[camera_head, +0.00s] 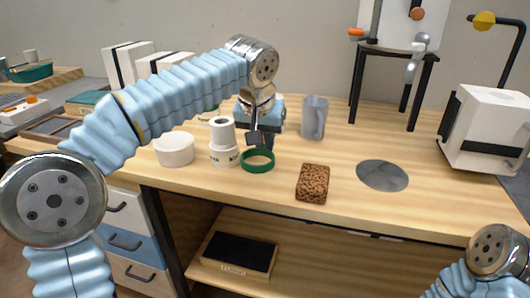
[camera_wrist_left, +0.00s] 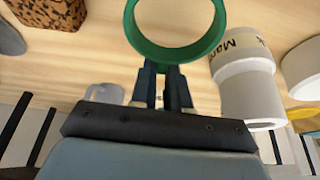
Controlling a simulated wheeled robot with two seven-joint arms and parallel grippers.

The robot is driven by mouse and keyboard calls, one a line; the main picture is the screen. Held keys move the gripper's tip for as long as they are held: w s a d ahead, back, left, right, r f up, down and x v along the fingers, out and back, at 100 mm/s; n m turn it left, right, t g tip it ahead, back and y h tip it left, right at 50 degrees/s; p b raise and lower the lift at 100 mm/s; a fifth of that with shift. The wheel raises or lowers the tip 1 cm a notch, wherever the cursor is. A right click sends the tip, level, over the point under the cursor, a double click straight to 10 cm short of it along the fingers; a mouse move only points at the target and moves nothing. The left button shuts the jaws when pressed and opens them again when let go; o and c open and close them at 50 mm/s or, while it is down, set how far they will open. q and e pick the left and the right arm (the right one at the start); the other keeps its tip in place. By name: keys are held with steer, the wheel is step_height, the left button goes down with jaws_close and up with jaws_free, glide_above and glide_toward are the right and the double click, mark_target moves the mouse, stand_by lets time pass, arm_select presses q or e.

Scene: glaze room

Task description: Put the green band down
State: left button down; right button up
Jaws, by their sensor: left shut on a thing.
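The green band (camera_head: 257,169) is a ring near the middle of the table in the head view, in front of the white stacked jars. It also shows at the top of the left wrist view (camera_wrist_left: 176,53). My left gripper (camera_head: 257,144) reaches down from above and is shut on the band's rim. Its two fingers (camera_wrist_left: 164,76) meet at the band's near edge in the wrist view. The band lies roughly level; I cannot tell whether it touches the table. My right arm shows at the lower right, but its gripper is out of view.
White labelled jars (camera_head: 224,156) stand just left of the band, with a white round tub (camera_head: 174,150) beyond. A speckled brown block (camera_head: 313,184) lies to the right, then a grey disc (camera_head: 382,175). A grey mug (camera_head: 314,117) stands behind. Table between block and disc is clear.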

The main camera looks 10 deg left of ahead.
mark_target(264, 146)
arm_select(q)
steer(key=shift+w+f+b, duration=0.15)
steer(key=shift+f+b, duration=0.05)
steer(key=shift+f, duration=0.8)
steer(key=shift+w+f+b, duration=0.15)
steer(key=shift+f, duration=0.8)
steer(key=shift+f, duration=0.1)
steer(key=c, duration=1.1)
jaws_free()
steer(key=shift+r, duration=0.35)
steer(key=p+v, duration=0.2)
steer(key=v, duration=0.9)
steer(key=shift+s+r, duration=0.15)
steer(key=shift+r, duration=0.15)
steer(key=shift+d, duration=0.1)
